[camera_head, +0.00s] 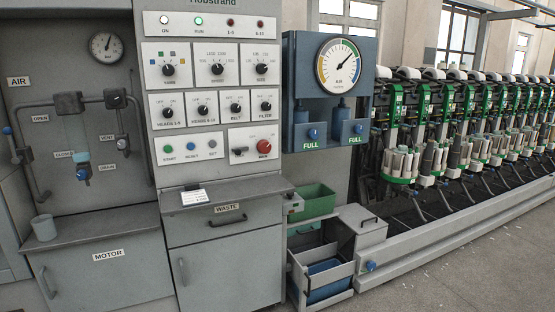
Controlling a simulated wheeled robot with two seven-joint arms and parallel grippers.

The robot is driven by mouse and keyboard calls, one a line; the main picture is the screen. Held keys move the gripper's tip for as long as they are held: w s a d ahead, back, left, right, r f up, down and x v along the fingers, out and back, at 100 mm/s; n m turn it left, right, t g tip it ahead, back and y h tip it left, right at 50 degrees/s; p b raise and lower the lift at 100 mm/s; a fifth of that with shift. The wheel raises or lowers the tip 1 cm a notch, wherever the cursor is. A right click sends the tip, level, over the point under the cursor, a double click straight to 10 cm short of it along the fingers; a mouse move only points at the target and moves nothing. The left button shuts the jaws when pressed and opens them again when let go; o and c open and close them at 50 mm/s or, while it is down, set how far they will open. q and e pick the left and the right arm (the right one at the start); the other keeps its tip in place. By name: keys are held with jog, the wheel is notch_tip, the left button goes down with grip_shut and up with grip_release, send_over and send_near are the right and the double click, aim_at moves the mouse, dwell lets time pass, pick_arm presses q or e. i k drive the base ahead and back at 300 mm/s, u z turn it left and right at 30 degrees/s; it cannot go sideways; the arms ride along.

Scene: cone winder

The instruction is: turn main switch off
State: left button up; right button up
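The main control panel (215,95) stands upright at the left centre of the head view. At its lower right is a red round knob (264,146) on a light plate, probably the main switch; its small label is hard to read. A black switch (239,152) sits just left of it on the same plate. I cannot tell the knob's position. The RUN lamp (198,21) looks green, and the ON lamp (164,20) looks pale. The two lamps to their right look dark red. Neither of my grippers is in view.
Black rotary knobs (168,70) and the START button (169,149) sit near the red knob. A ledge (225,195) with a small card juts out below. Air pipes and valves (70,103) are left. Bins (325,265) and winding heads (400,130) are right.

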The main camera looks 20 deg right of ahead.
aim_at(264, 147)
jog(key=u, duration=0.15)
jog(key=k, duration=0.4)
jog(key=z, duration=1.1)
jog(key=i, duration=1.15)
jog(key=u, duration=0.75)
jog(key=i, duration=0.75)
jog(key=u, duration=0.65)
